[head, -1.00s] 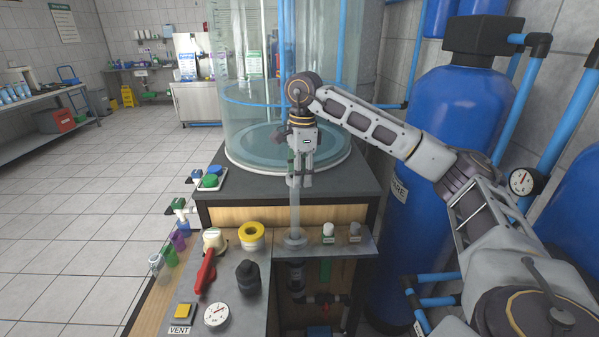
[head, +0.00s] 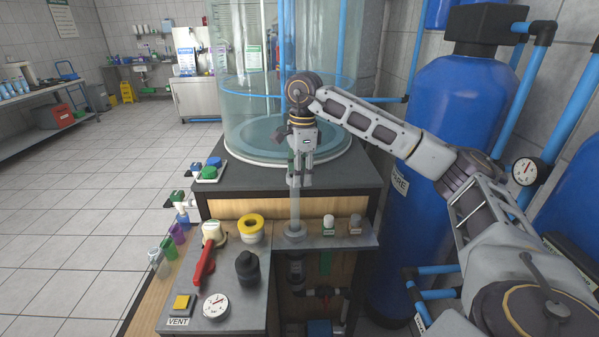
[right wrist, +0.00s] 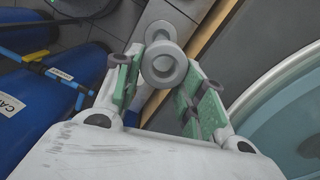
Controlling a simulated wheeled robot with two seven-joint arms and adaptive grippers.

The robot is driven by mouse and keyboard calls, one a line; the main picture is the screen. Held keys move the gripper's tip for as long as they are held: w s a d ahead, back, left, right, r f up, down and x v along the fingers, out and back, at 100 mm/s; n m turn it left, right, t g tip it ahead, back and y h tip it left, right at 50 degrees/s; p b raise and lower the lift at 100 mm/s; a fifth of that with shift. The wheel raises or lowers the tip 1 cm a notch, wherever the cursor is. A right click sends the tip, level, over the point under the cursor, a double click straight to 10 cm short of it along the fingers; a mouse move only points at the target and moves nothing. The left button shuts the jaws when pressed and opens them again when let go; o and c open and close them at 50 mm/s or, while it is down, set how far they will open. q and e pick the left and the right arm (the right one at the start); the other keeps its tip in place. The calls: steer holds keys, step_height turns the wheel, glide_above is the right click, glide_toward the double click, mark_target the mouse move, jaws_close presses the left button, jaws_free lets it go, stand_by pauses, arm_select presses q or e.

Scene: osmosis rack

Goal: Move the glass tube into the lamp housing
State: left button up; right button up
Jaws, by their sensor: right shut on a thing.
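The clear glass tube (head: 295,208) stands upright in the head view. My right gripper (head: 300,182) is shut on its upper part, and the fingers hide that part. The lamp housing appears to be the grey round fitting (head: 294,237) on the metal shelf. The tube's lower end is at the housing's mouth; I cannot tell how far inside it is. In the right wrist view, the tube (right wrist: 163,66) shows nearly end-on between the green-padded fingers (right wrist: 162,88) of my right gripper. My left gripper is not in view.
A clear tank (head: 285,110) stands behind the gripper, and a blue vessel (head: 450,150) stands to the right. White- and grey-capped fittings (head: 342,224) sit right of the housing.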

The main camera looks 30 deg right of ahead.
steer(key=shift+d+f+b, duration=0.15)
steer(key=shift+f+b, duration=0.7)
steer(key=shift+f, duration=0.7)
steer(key=shift+f+b, duration=1.1)
steer(key=shift+f, duration=0.7)
